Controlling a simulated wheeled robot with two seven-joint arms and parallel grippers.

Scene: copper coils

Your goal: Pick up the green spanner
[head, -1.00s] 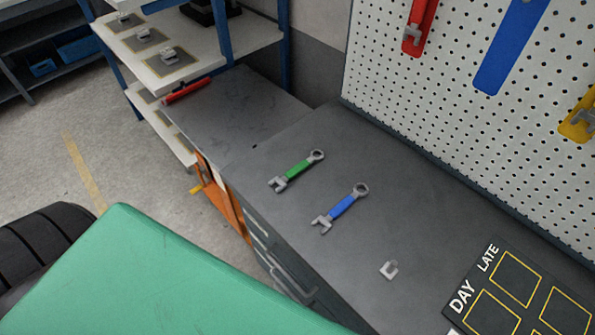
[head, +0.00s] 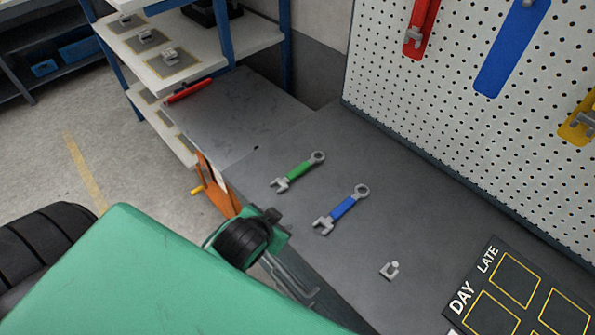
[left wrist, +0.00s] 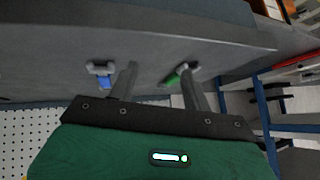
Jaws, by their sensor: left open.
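The green spanner (head: 299,172) lies flat on the dark grey bench top, its open jaw toward the bench's front edge and its ring end toward the pegboard. In the left wrist view, a green handle and grey jaw (left wrist: 172,79) show beside one finger, which partly hides the spanner. My left gripper (left wrist: 158,75) is open with nothing between its fingers. Part of my left arm shows in the head view at the bench's front edge, apart from the spanner. My right gripper is not in view.
A blue spanner (head: 343,208) lies parallel to the green one, nearer the shift board (head: 520,290). A small grey clip (head: 389,270) lies on the bench. The pegboard (head: 440,110) rises behind. A red tool (head: 189,91) lies at the far end, by the shelves.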

